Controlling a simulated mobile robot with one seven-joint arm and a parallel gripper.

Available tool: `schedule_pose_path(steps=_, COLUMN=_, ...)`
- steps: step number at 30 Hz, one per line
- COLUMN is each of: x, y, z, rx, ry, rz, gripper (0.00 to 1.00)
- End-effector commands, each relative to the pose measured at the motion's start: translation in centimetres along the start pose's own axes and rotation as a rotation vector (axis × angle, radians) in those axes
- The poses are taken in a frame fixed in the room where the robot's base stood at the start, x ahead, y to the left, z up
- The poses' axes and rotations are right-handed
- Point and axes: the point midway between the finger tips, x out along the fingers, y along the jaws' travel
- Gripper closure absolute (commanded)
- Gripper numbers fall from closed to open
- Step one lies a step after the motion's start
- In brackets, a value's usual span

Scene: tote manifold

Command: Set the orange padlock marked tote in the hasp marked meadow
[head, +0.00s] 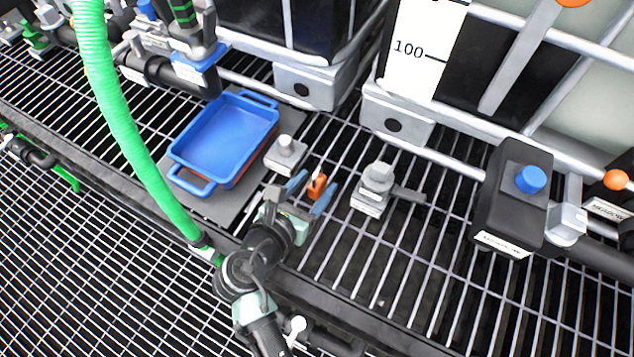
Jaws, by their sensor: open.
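A small orange padlock (317,188) with a pale shackle stands on the grating left of centre. My gripper (316,181) is open, with its two blue fingers on either side of the padlock. I cannot tell whether either finger touches it. At the right, a grey metal hasp-like bracket (568,222) sits beside a black valve box (512,195) with a blue knob and a white label. Another white label (605,208) is on the pipe further right. The labels are too small to read surely, and any marking on the padlock cannot be read.
A blue tray (225,140) lies on a grey mat (214,206) at the left. Grey block fittings (285,155) and (374,190) stand near the padlock. A green hose (118,110) runs down the left. Caged tanks (470,60) stand behind. Open grating (430,265) lies to the right.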

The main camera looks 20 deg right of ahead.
Motion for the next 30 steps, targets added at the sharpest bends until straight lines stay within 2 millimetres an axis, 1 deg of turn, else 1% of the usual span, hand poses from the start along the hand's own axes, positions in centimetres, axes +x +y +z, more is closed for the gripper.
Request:
schedule_pose_path(steps=5, x=0.03, y=-0.01, z=0.04, rx=0.000, ry=0.000, rz=0.000, gripper=0.38)
schedule_pose_path(steps=6, x=0.02, y=-0.01, z=0.04, rx=0.000, ry=0.000, rz=0.000, gripper=0.41)
schedule_pose_path(steps=16, x=0.00, y=-0.01, z=0.03, rx=0.000, ry=0.000, rz=0.000, gripper=1.00)
schedule_pose_path(steps=27, x=-0.03, y=0.00, z=0.11, rx=0.001, ry=-0.001, rz=0.000, gripper=1.00)
schedule_pose_path(steps=30, x=-0.25, y=0.03, z=0.68, rx=0.002, ry=-0.002, rz=0.001, gripper=1.00)
